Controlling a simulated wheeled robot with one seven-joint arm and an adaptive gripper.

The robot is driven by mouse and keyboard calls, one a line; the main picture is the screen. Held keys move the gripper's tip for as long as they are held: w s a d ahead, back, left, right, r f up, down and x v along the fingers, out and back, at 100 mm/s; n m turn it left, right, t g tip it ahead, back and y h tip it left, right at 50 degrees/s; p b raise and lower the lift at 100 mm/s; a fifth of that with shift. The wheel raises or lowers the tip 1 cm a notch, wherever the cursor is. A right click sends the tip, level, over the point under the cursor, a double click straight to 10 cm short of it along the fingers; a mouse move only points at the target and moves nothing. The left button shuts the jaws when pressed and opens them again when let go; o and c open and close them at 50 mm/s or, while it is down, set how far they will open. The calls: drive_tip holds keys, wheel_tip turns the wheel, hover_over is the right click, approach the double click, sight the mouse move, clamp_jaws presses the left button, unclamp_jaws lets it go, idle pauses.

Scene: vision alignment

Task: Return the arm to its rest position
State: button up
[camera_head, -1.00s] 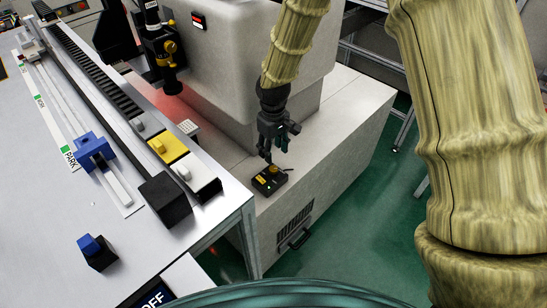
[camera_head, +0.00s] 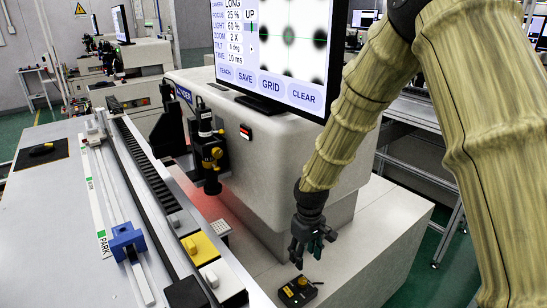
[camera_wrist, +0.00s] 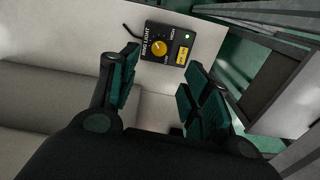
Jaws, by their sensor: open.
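My gripper (camera_head: 312,240) hangs at the end of my sleeved arm, above the white machine's ledge, pointing down. Its dark fingers are apart and empty. In the wrist view the gripper (camera_wrist: 160,92) shows two spread green-padded fingers with nothing between them. A small black control box (camera_head: 298,292) with a yellow knob sits on the ledge just below the fingers. In the wrist view the box (camera_wrist: 166,45), with its knob and a yellow button, lies beyond the fingertips, apart from them.
A monitor (camera_head: 265,50) stands on the white machine (camera_head: 262,150) behind my arm. A bench (camera_head: 50,230) with a rail, a blue slider (camera_head: 127,240) and yellow and white blocks is on the left. A metal frame (camera_head: 440,190) stands at the right.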

drive_tip(key=s+d+f+m+y, duration=0.1)
drive_tip(key=s+d+f+m, duration=0.15)
drive_tip(key=s+f, duration=0.95)
drive_tip(key=s+d+f+m, duration=0.2)
drive_tip(key=s+d+f, duration=0.1)
drive_tip(key=s+f, duration=1)
drive_tip(key=s+d+f+m+h, duration=0.1)
drive_tip(key=s+d, duration=0.3)
drive_tip(key=s, duration=0.7)
drive_tip(key=shift+s+f+m, duration=0.35)
drive_tip(key=shift+f, duration=0.35)
drive_tip(key=shift+c, duration=1.4)
